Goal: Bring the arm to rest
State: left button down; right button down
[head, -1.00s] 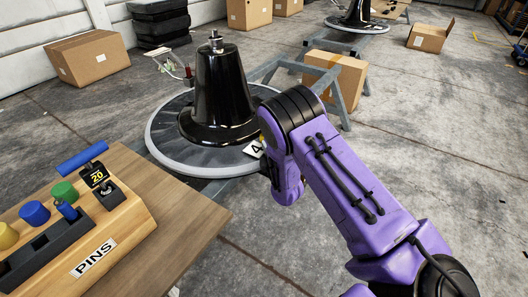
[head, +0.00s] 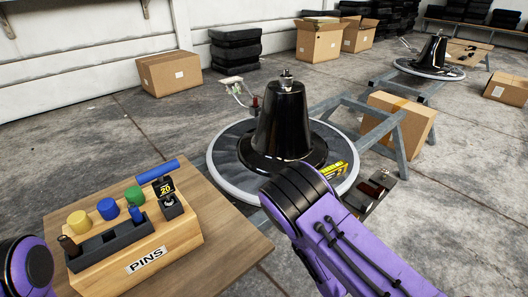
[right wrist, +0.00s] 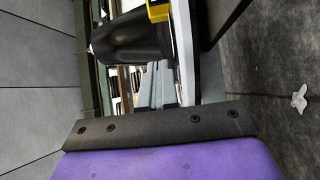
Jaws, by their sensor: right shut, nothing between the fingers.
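My right arm crosses the lower right of the head view, its dark-banded joint in front of the near rim of the chair base. In the right wrist view my right gripper (right wrist: 153,124) shows as a dark bolted bar above a purple housing. It is shut and empty. It is hidden behind the arm in the head view. Part of my left arm shows at the lower left edge; my left gripper is out of view. The black barber chair base (head: 283,125) stands upright on a round disc (head: 222,165).
A wooden table (head: 225,225) at the lower left bears a PINS block (head: 183,232) with coloured pegs. Grey metal stands (head: 398,155) and a carton (head: 404,115) are right of the base. More cartons (head: 170,73) and black stacks (head: 235,50) line the wall.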

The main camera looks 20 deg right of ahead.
jog(key=s+f+m+g, duration=0.7)
jog(key=s+f+m, duration=0.4)
jog(key=m, duration=0.3)
jog(key=s+a+f+m+g+y, duration=0.1)
jog(key=s+f+m+g, duration=0.25)
jog(key=s, duration=0.45)
jog(key=s+a+f+m+g+y, duration=0.1)
jog(key=s+a+f+m+g, duration=0.2)
jog(key=s, duration=0.5)
notch_tip(320, 180, up, 30)
jog(key=d+p, duration=0.1)
jog(key=p, duration=2.8)
jog(key=shift+s+m+p, duration=0.3)
jog(key=shift+m+p, duration=0.05)
jog(key=shift+p, duration=0.05)
